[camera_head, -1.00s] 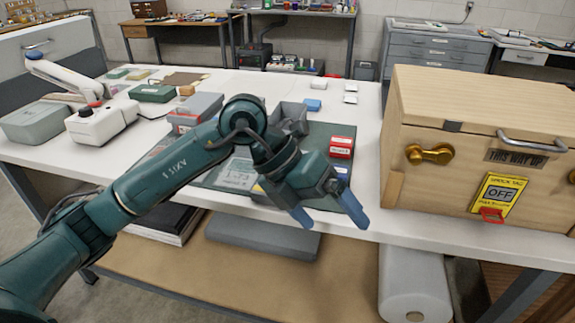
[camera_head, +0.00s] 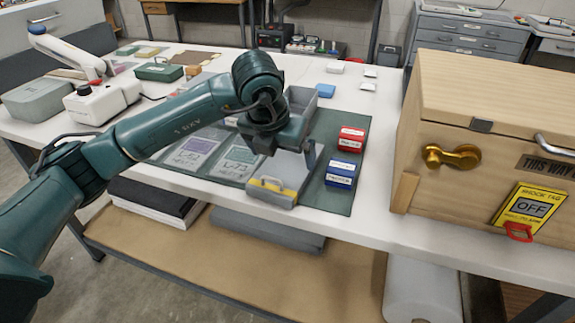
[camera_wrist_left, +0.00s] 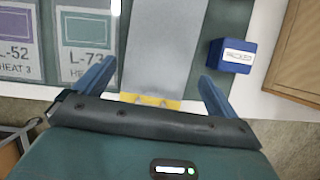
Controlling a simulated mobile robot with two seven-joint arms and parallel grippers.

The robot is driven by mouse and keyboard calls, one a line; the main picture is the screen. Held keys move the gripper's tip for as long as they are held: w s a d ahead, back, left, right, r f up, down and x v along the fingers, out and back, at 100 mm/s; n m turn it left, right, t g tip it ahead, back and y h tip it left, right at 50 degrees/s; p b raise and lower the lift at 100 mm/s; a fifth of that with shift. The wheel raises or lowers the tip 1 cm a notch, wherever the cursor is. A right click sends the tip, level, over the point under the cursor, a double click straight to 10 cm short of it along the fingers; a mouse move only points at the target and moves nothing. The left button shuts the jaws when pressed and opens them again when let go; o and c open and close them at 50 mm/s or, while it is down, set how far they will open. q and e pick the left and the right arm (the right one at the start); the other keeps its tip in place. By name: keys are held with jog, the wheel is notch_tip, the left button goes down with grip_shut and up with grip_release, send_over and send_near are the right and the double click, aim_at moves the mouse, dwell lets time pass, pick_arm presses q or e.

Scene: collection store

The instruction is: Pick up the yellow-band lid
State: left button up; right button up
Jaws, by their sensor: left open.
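The yellow-band lid (camera_head: 288,170) is a grey panel with a yellow strip and a small handle at its near end. It is on the dark green mat (camera_head: 336,202) near the table's front edge. My left gripper (camera_head: 292,150) is over it, pointing down, and partly hides it. In the left wrist view, the lid (camera_wrist_left: 165,45) runs between the two blue fingers of my open left gripper (camera_wrist_left: 157,75), with its yellow band close to the palm edge. I see a gap on each side and no grip on it. My right gripper is not in view.
A blue box (camera_head: 341,174) and a red box (camera_head: 351,138) stand right of the lid. Printed cards (camera_head: 238,162) lie to its left. A grey bin (camera_head: 301,98) is behind. A large wooden crate (camera_head: 500,130) stands at the right.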

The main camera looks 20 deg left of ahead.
aim_at(287, 166)
pick_arm(q)
jog(key=x, duration=0.5)
jog(key=shift+w+p, duration=0.1)
jog(key=shift+p, duration=0.2)
jog(key=shift+c, duration=0.2)
